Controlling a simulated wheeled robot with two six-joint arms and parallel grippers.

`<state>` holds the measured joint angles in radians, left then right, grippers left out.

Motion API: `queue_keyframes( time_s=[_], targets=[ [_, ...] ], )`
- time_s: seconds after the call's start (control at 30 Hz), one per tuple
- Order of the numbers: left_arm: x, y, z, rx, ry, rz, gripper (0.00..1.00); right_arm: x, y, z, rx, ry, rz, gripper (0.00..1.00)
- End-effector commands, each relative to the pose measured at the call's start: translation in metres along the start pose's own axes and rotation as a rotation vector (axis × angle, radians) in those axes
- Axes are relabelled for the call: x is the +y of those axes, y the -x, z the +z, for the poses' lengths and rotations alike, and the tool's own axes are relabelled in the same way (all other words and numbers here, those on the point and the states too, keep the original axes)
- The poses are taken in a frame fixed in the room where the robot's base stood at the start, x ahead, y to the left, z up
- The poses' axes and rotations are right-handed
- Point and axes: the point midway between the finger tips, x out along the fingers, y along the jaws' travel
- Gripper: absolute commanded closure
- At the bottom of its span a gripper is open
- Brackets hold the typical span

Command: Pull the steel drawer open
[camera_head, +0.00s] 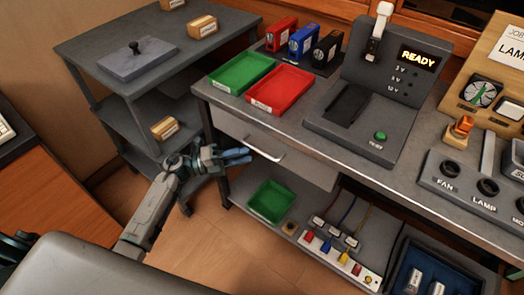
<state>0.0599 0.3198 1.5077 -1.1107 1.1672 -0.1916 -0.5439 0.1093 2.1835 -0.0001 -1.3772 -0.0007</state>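The steel drawer (235,128) is a grey front under the left part of the workbench top. A pale, curved bar handle (267,155) is fixed across its front. The drawer looks shut or nearly so. My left gripper (244,156) has blue fingers, which point right towards the left end of the handle. Two separate fingers show with a small gap between them, and nothing is seen held. The fingertips appear close to the handle; whether they touch it cannot be told. My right gripper is not in view.
On the bench (215,99) stand a green tray (240,72), a red tray (279,92) and a test stand (365,110). A green bin (270,202) sits on the lower shelf. A grey shelf cart (75,48) stands to the left. Wooden floor shows between them.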

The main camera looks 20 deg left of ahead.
Motion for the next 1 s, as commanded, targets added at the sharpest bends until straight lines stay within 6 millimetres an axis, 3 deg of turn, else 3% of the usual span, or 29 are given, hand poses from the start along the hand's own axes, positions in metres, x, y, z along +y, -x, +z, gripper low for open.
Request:
queue_keyframes(
  time_s=[0.1, 0.3, 0.7, 0.73, 0.9, 1.0],
  targets=[
    [-0.003, -0.024, 0.001, -0.001, 0.002, -0.004, 0.68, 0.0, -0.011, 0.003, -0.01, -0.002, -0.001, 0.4],
    [-0.001, -0.051, 0.001, -0.002, 0.002, -0.002, 0.68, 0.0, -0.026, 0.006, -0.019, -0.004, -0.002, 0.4],
    [0.0, -0.059, 0.0, -0.002, 0.002, 0.0, 0.68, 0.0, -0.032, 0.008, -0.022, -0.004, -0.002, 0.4],
    [0.0, -0.059, 0.0, -0.002, 0.002, 0.0, 0.7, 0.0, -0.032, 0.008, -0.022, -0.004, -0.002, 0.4],
    [0.0, -0.059, 0.0, -0.002, 0.002, 0.0, 1.0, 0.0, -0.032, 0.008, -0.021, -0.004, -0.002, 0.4],
    [0.0, -0.059, 0.0, -0.002, 0.002, 0.0, 1.0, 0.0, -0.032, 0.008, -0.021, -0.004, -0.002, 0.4]
  ],
)
